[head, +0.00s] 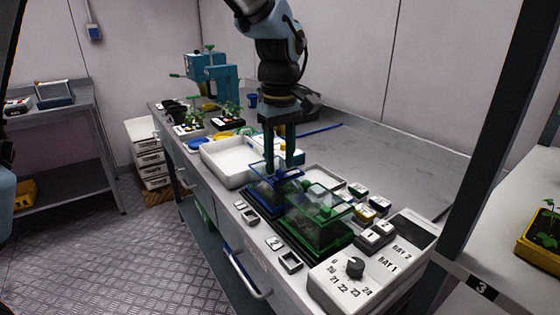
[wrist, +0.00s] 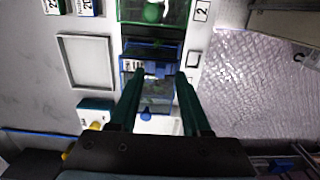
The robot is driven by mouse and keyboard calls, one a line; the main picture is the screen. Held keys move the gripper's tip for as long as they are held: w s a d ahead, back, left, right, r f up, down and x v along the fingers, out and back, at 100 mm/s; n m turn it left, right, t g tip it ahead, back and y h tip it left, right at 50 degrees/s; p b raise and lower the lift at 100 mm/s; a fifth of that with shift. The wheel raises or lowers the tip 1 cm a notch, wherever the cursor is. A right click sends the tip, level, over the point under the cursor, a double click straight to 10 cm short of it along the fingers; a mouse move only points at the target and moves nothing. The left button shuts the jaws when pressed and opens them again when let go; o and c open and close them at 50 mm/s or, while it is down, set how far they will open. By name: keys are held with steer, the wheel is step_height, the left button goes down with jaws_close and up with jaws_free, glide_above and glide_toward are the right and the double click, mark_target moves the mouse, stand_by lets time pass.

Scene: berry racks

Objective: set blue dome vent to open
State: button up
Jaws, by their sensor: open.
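The clear blue dome (head: 262,187) sits on a dark blue tray on the bench, left of the clear green dome (head: 320,218) in the head view. My gripper (head: 282,168) points down over the blue dome, its jaws open. In the wrist view my gripper's fingertips (wrist: 160,76) stand apart on either side of a small blue part (wrist: 160,68) on the dome, probably the vent. I cannot tell whether the fingers touch it or how the vent is set. A round blue knob (wrist: 146,114) shows nearer my palm.
A control box with a dial (head: 355,267) stands at the front right of the bench. A white tray (head: 207,158) lies left of the domes. Seedling trays and a teal press (head: 213,78) stand farther back.

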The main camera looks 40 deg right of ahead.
steer(key=shift+f, duration=0.7)
jaws_close()
stand_by(1.0)
